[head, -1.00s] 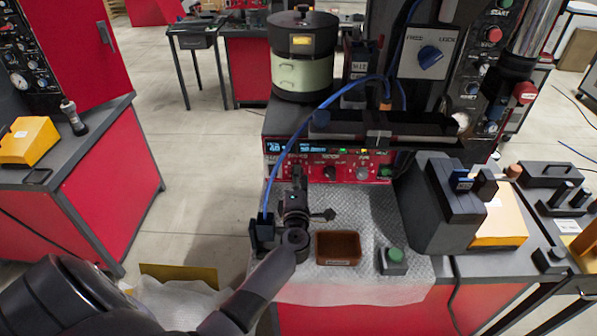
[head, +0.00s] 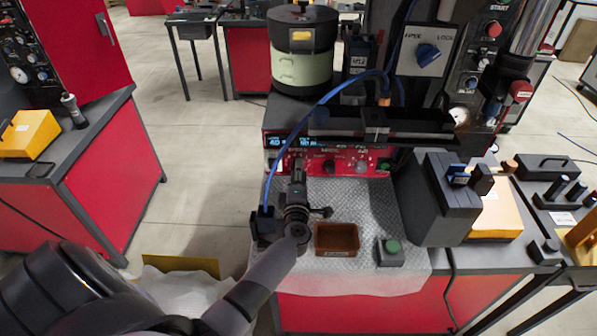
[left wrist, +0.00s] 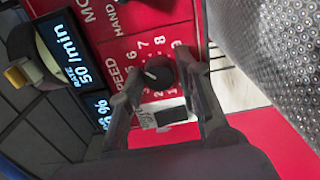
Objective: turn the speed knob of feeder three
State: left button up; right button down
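The speed knob (left wrist: 160,72) is a black round knob with a white pointer on a red panel, inside a ring of printed numbers beside the word SPEED. My left gripper (left wrist: 162,78) has one finger on each side of it, and the fingertips look closed on its rim. In the head view my left gripper (head: 297,172) reaches the left part of the feeder's red control panel (head: 345,163) and hides the knob. A blue-lit display (left wrist: 75,60) beside the knob shows a rate of about 50/min. My right gripper is not in view.
The feeder bowl (head: 303,55) stands behind the panel.

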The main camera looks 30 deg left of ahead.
pick_arm(q)
jog(key=o, duration=0.3)
jog(key=shift+r, duration=0.1)
jog(key=v, duration=1.2)
jog(key=shift+w, duration=0.1)
